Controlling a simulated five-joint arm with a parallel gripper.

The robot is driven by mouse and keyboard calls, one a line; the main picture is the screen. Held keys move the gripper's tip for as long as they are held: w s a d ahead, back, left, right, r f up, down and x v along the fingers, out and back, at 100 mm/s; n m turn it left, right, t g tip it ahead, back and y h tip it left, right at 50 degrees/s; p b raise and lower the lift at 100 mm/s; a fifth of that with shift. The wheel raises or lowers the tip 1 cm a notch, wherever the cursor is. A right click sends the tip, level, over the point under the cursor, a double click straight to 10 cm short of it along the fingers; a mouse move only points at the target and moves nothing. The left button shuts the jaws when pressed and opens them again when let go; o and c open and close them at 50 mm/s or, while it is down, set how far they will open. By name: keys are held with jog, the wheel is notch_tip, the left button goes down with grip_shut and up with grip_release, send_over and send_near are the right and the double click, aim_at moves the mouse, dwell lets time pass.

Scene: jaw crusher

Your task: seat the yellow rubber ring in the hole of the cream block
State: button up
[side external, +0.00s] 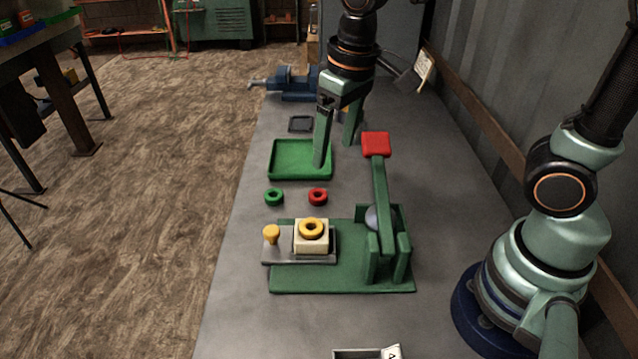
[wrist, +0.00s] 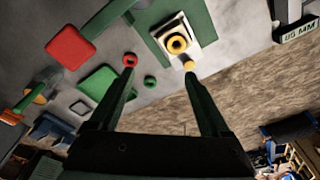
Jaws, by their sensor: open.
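The yellow rubber ring (side external: 311,227) lies on top of the cream block (side external: 311,243), over the place of its hole; I cannot tell how deep it sits. Both also show in the wrist view, the ring (wrist: 176,43) on the block (wrist: 181,52). The block stands on a grey plate (side external: 284,258) beside a yellow knob (side external: 271,234). My gripper (side external: 333,156) is open and empty, with its fingers pointing down by the right side of the green tray, away from the block. In the wrist view nothing is between the fingers.
The crusher's green base (side external: 345,278) carries an upright lever with a red end (side external: 376,145), right of the block. A green ring (side external: 274,197) and a red ring (side external: 318,196) lie between the green tray (side external: 273,175) and the base. A blue vise (side external: 294,84) stands behind.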

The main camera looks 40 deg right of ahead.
jog(key=s+d+r+m+t, duration=0.1)
jog(key=s+d+r+t, duration=0.2)
jog(key=d, duration=0.5)
jog(key=shift+s+d+r+t, duration=0.15)
jog(key=shift+s+r+t, duration=0.25)
jog(key=shift+r+t, duration=0.15)
